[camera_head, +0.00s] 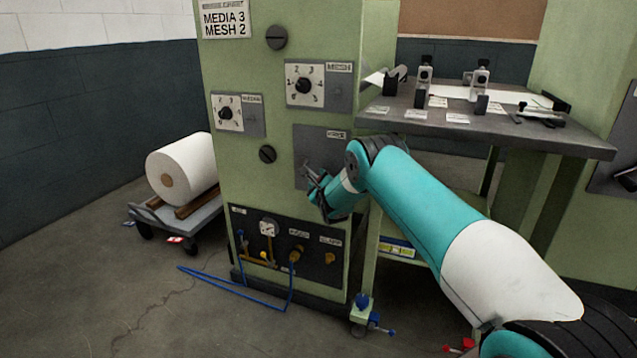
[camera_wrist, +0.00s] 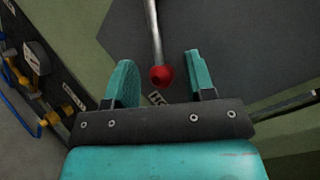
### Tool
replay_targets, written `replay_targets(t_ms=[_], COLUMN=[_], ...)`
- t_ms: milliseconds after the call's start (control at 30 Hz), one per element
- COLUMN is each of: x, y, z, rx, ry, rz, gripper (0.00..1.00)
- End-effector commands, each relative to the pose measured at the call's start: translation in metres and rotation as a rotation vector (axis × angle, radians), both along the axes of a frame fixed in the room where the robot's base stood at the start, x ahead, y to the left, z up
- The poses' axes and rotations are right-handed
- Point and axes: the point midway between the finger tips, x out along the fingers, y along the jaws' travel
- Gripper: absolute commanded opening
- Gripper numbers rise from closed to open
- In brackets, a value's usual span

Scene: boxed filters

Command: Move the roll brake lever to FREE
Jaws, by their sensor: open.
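The roll brake lever is a metal rod with a red ball knob (camera_wrist: 161,76), seen in the wrist view coming from the top edge. The knob sits between the two teal fingers of my gripper (camera_wrist: 160,63), with a visible gap on each side. My gripper is open and holds nothing. In the head view my gripper (camera_head: 311,176) is in front of the dark grey lever plate (camera_head: 315,144) on the green machine and hides most of the lever. A label (camera_wrist: 158,97) by the knob is partly hidden, so I cannot read which position the lever is in.
Two dial panels, media (camera_head: 226,113) and mesh (camera_head: 304,85), are above the plate. A panel with a gauge (camera_head: 268,227) and a blue hose is below. A white roll (camera_head: 184,166) lies on a cart at left. A grey bench (camera_head: 560,141) stands at right.

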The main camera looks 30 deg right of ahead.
Motion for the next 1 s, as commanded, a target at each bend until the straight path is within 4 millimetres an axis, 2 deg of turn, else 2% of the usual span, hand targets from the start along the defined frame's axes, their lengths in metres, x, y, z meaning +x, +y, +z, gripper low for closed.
replay_targets(t_ms=[333, 367, 500, 567, 833, 1000], x=[0.003, 0.003, 0.003, 0.003, 0.004, 0.007], y=[-0.001, -0.001, -0.001, -0.001, 0.004, 0.020], z=[0.000, 0.000, 0.000, 0.000, 0.002, 0.006], rx=[-0.001, -0.001, -0.001, -0.001, -0.008, -0.042], ry=[0.001, 0.001, 0.001, 0.001, 0.011, 0.054], rz=[0.001, 0.001, 0.001, 0.001, 0.006, 0.025], gripper=[0.50, 0.45, 0.13, 0.00, 0.00, 0.00])
